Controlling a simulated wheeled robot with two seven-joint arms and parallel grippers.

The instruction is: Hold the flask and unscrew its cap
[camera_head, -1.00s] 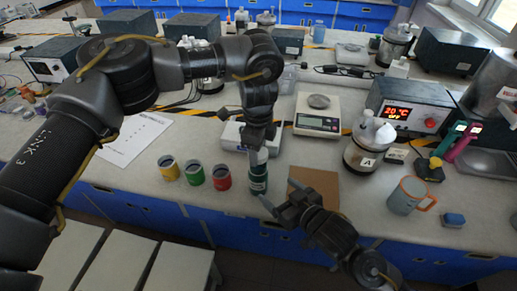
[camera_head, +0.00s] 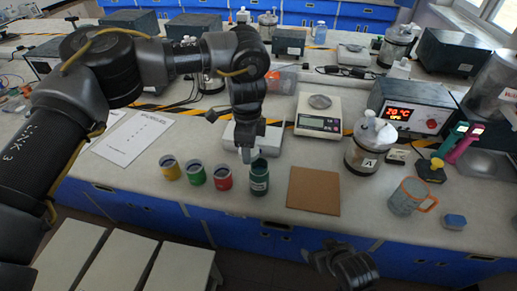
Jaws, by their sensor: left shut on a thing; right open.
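The dark green flask (camera_head: 259,179) stands upright near the front edge of the bench, with its open dark mouth facing up. My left gripper (camera_head: 246,146) is just above and to the left of the mouth, pointing down. It is shut on a small grey piece, which looks like the cap (camera_head: 246,156), apart from the flask's neck. My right gripper (camera_head: 328,252) is low at the bottom of the view, in front of the bench, away from the flask. It is open, and its fingers are only partly clear.
Yellow (camera_head: 170,169), green (camera_head: 196,174) and red (camera_head: 223,178) cups stand left of the flask. A brown square mat (camera_head: 314,191) lies bare to its right. A scale (camera_head: 318,116), a lidded jar (camera_head: 366,149) and a grey mug (camera_head: 407,196) stand further right.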

